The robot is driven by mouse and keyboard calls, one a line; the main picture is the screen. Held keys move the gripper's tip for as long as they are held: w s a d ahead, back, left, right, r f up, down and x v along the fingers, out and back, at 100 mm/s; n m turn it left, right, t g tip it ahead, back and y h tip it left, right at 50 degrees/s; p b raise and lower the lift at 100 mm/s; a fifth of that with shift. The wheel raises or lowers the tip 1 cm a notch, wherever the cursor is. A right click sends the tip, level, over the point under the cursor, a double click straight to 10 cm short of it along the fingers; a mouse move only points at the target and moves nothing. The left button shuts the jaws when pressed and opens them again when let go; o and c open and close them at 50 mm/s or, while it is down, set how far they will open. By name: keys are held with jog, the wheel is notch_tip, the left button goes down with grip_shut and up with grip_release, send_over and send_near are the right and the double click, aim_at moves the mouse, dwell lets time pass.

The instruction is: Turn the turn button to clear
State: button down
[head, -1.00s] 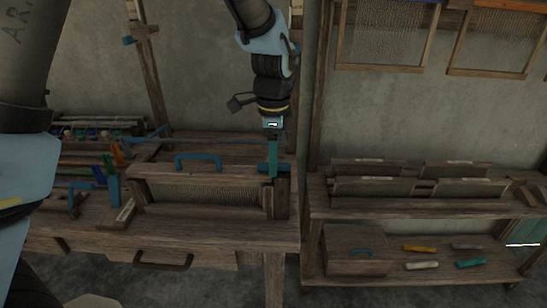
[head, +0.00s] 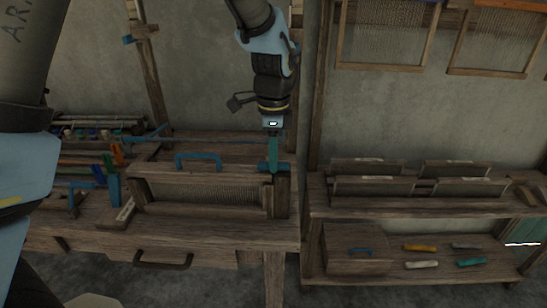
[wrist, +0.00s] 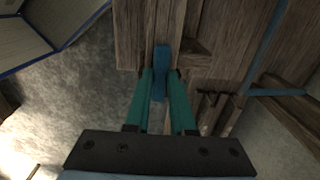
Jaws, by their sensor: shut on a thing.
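The turn button is a small blue bar (head: 284,168) on top of the right end post of the loom's wooden frame. In the wrist view the blue bar (wrist: 161,58) lies between the two green fingers, lengthwise along them. My gripper (head: 272,167) reaches down onto it from above, and its fingertips (wrist: 161,76) are shut on the bar from both sides. The wooden frame (head: 205,179) with its comb-like reed (head: 215,194) stands to the left of the post. The fingers partly hide the button in the head view.
A blue handle (head: 198,158) sits on the frame's top bar, left of my gripper. A blue holder of tools (head: 113,188) stands farther left. A shelf unit (head: 420,208) with reeds, a wooden box (head: 355,250) and small coloured pieces is on the right.

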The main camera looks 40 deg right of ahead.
aim_at(283, 175)
jog(key=n, duration=0.2)
jog(key=s+n, duration=0.1)
jog(key=n, duration=0.1)
jog(key=shift+a+n, duration=0.2)
jog(key=shift+n, duration=0.2)
jog(key=n, duration=0.2)
jog(key=n+p, duration=0.1)
jog(key=n, duration=0.1)
jog(key=shift+s+n, duration=0.3)
jog(key=shift+s, duration=0.1)
jog(key=n, duration=0.4)
jog(key=shift+s+d+r+n+p, duration=0.1)
jog(key=shift+s+d+n+p, duration=0.05)
jog(key=shift+s+n+p, duration=0.2)
jog(key=shift+s+d+n+p, duration=0.15)
jog(key=shift+n, duration=0.8)
jog(key=shift+s+d+n+p, duration=0.1)
jog(key=shift+s+n+p, duration=0.05)
jog(key=shift+n, duration=0.75)
jog(key=c, duration=0.8)
grip_release()
jog(key=shift+o, duration=0.2)
